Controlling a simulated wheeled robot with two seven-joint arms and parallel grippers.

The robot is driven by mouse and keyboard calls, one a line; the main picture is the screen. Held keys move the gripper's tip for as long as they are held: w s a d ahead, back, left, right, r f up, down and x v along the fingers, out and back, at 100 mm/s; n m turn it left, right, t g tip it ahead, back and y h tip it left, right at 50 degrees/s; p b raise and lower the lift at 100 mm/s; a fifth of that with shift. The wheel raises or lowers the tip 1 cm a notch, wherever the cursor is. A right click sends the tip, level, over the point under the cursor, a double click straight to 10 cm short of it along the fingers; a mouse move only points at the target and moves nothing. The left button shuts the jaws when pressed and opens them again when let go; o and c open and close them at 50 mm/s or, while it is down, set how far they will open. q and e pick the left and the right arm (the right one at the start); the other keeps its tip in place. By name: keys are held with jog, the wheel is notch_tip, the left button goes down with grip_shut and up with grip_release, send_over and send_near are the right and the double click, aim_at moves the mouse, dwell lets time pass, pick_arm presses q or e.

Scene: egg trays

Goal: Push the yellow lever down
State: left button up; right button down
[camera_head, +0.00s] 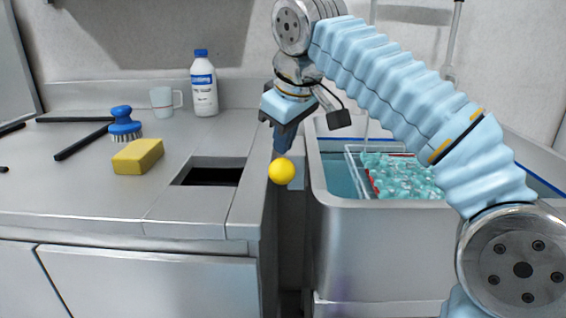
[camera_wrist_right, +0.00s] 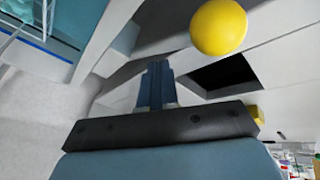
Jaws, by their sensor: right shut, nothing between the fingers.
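The yellow lever shows as a round yellow knob (camera_head: 281,171) in the head view, in front of the gap between the counter and the steel tub. Its stem is not clearly visible. In the right wrist view the yellow knob (camera_wrist_right: 219,27) is at the top, right of the fingers. My right gripper (camera_head: 284,146) points down just above the knob in the head view, its blue fingers shut and empty. In the wrist view the closed fingers (camera_wrist_right: 156,68) appear apart from the knob. My left gripper is in neither view.
A steel tub (camera_head: 385,255) at right holds a white rack with teal egg trays (camera_head: 405,177). On the counter (camera_head: 60,190) are a yellow sponge (camera_head: 138,156), blue brush (camera_head: 123,122), mug (camera_head: 161,102) and white bottle (camera_head: 203,88). A dark rectangular opening (camera_head: 208,176) lies left of the knob.

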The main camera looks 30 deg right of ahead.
aim_at(282, 177)
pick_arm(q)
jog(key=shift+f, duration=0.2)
pick_arm(e)
jog(key=shift+s+a+f, duration=0.1)
jog(key=shift+f, duration=0.25)
pick_arm(q)
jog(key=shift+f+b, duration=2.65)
jog(key=shift+b, duration=0.15)
pick_arm(e)
jog(key=shift+s+a+f, duration=0.25)
jog(key=shift+s+f, duration=0.05)
jog(key=shift+f, duration=0.75)
jog(key=shift+s+a+f, duration=0.2)
jog(key=shift+s+f, duration=0.15)
jog(key=shift+f, duration=0.65)
jog(key=shift+s+a+f, duration=0.25)
jog(key=shift+s+f, duration=0.05)
jog(key=shift+f, duration=0.75)
jog(key=shift+r, duration=0.1)
